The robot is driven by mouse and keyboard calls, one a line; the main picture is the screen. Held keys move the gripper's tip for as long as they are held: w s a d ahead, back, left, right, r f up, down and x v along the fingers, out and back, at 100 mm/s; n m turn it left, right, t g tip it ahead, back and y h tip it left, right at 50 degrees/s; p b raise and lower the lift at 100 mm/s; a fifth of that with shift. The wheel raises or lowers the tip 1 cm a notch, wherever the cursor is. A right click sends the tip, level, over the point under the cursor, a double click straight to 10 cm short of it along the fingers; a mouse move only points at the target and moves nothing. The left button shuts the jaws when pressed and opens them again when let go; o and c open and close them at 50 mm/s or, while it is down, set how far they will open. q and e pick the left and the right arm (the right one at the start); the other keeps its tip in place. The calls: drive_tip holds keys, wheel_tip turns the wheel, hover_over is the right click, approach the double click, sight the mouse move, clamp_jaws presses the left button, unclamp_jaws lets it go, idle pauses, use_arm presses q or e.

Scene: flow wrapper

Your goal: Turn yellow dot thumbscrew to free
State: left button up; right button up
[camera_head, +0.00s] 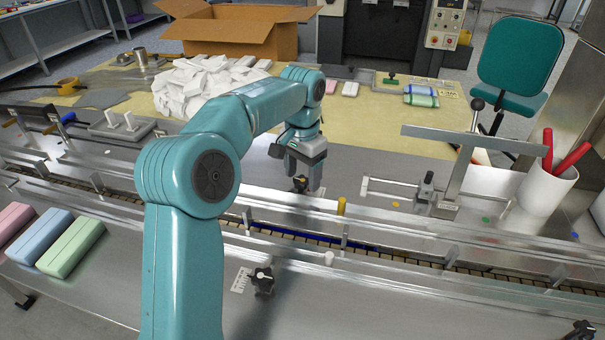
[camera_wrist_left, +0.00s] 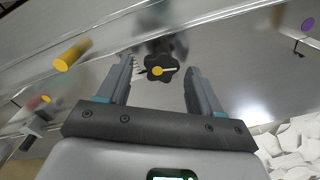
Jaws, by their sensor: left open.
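The yellow dot thumbscrew (camera_wrist_left: 161,68) is a black lobed knob with a yellow centre and a pale pointer line in the left wrist view. In the head view the black knob (camera_head: 300,184) shows small beneath my left gripper (camera_head: 304,178). My left gripper is open and points down at the knob. In the wrist view its two fingers (camera_wrist_left: 161,82) stand on either side of the knob, with gaps showing. I cannot tell how far down the fingers reach around it. My right gripper is not in view.
A yellow cylinder (camera_head: 341,206) stands close to the right of the knob, by the conveyor rail. Another black knob (camera_head: 263,281) sits nearer on the steel deck beside a scale. A clamp post (camera_head: 426,190) and a white cup (camera_head: 541,191) with red handles stand to the right.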

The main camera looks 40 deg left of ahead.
use_arm(q)
drive_tip(key=c, duration=1.1)
drive_tip(key=shift+o, duration=0.2)
drive_tip(key=m+p, duration=0.1)
drive_tip(key=p, duration=0.1)
drive_tip(key=r+m+p, duration=0.1)
drive_tip(key=m+p, duration=0.1)
drive_tip(key=shift+s, duration=0.1)
drive_tip(key=shift+f+m+p, duration=0.2)
drive_tip(key=shift+m+p, duration=0.3)
drive_tip(key=shift+m, duration=0.1)
drive_tip(key=shift+d+f+m, duration=0.1)
drive_tip(key=shift+f+m, duration=0.15)
drive_tip(key=shift+m, duration=0.15)
drive_tip(key=o, duration=1.1)
drive_tip(key=shift+c, duration=0.2)
